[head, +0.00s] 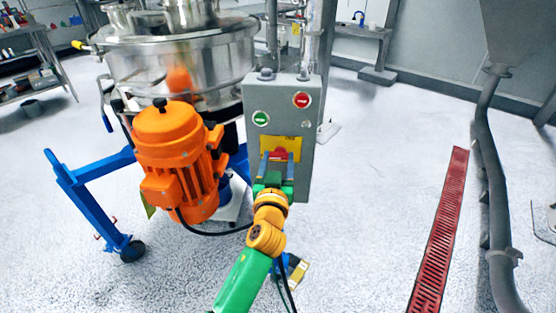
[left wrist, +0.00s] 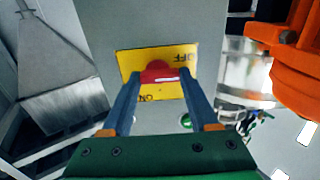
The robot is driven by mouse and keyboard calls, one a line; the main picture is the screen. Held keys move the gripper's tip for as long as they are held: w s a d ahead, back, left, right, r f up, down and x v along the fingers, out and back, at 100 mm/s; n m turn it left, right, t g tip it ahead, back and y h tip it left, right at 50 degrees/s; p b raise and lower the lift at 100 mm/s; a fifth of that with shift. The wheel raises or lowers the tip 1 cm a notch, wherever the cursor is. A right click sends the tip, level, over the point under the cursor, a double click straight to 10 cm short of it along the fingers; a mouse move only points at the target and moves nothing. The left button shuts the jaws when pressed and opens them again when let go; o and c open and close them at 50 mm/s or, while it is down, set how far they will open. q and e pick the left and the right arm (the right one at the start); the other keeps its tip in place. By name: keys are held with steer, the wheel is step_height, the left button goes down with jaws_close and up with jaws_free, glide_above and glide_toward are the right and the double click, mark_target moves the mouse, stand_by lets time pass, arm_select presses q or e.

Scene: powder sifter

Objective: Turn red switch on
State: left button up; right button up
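The red switch (head: 278,154) sits on a yellow plate (head: 294,143) on the front of a grey control box (head: 284,104). In the left wrist view the red switch (left wrist: 158,72) lies across the yellow plate (left wrist: 160,92), with upside-down "OFF" above it and "ON" below it. My left gripper (head: 277,160) is at the box front, its two fingers apart on either side of the switch. The left wrist view shows the left gripper (left wrist: 159,74) the same way, fingertips close to the switch ends; contact is not clear. My right gripper is out of view.
A green button (head: 261,118) and a red button (head: 302,100) sit above the plate. An orange motor (head: 177,155) stands close left of the box, under a steel sifter drum (head: 180,65). A blue wheeled frame (head: 88,200) is at left. Floor at right is clear up to a red grate (head: 440,230).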

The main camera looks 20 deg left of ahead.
arm_select(q)
steer(key=c, duration=0.7)
steer(key=m+p, duration=0.1)
steer(key=m, duration=0.3)
steer(key=shift+r+m, duration=0.1)
steer(key=shift+m, duration=0.2)
steer(key=m+p, duration=0.1)
steer(key=m, duration=0.3)
steer(key=shift+d+m, duration=0.1)
steer(key=shift+m, duration=0.2)
steer(key=m+p, duration=0.1)
steer(key=m, duration=0.3)
steer(key=shift+m, duration=0.3)
steer(key=shift+d+m+p, duration=0.1)
steer(key=shift+m+p, duration=0.5)
steer(key=shift+m, duration=1.4)
